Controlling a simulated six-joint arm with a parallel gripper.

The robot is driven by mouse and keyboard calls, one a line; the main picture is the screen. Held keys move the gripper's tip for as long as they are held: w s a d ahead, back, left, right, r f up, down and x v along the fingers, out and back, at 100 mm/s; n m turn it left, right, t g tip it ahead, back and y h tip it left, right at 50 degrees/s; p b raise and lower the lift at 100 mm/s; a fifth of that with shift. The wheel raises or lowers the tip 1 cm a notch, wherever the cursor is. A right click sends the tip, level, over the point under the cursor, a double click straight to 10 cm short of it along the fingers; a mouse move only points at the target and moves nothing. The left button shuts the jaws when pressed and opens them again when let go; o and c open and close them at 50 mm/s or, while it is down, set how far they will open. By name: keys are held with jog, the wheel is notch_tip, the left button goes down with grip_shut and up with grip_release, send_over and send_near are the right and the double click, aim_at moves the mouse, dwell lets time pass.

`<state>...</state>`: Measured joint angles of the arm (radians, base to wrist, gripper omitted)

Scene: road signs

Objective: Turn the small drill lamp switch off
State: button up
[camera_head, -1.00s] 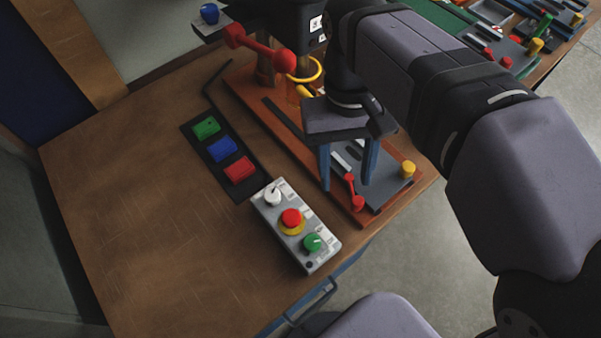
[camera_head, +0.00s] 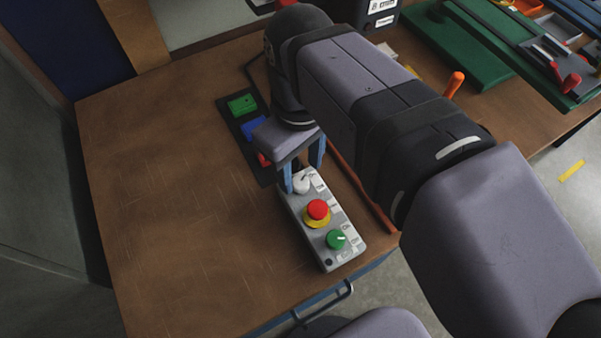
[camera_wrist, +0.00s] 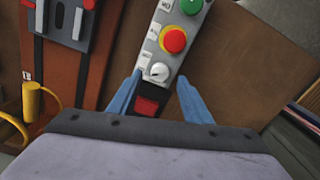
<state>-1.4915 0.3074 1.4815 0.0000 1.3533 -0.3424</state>
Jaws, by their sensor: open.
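The grey control box (camera_head: 325,225) lies on the wooden bench, with a white rotary knob (camera_head: 303,183) at its far end, a red mushroom button (camera_head: 317,209) on a yellow ring, and a green rotary knob (camera_head: 336,239) at its near end. The labels are too small to read, so I cannot tell which knob is named for the lamp. My gripper (camera_head: 303,168) is open and points down at the white knob. In the wrist view the white knob (camera_wrist: 158,71) lies between the blue fingertips (camera_wrist: 158,80); contact cannot be told.
A dark strip with green (camera_head: 242,105), blue (camera_head: 253,128) and red buttons, the red one partly covered by my gripper, lies beyond the box. My arm hides much of the drill. The bench's left side (camera_head: 170,200) is clear. A yellow ring (camera_wrist: 14,128) shows in the wrist view.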

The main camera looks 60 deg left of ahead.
aim_at(300, 182)
jog(key=shift+f, duration=1.7)
jog(key=shift+c, duration=0.3)
jog(key=c, duration=1)
jog(key=shift+r+m+p, duration=0.1)
jog(key=shift+m+p, duration=0.2)
jog(key=shift+p, duration=0.05)
jog(key=shift+m+p, duration=0.6)
jog(key=shift+m, duration=0.3)
jog(key=m+p, duration=0.2)
jog(key=m, duration=0.1)
jog(key=m+p, duration=0.2)
jog(key=m, duration=0.4)
jog(key=shift+m+p, duration=0.3)
jog(key=shift+p, duration=0.1)
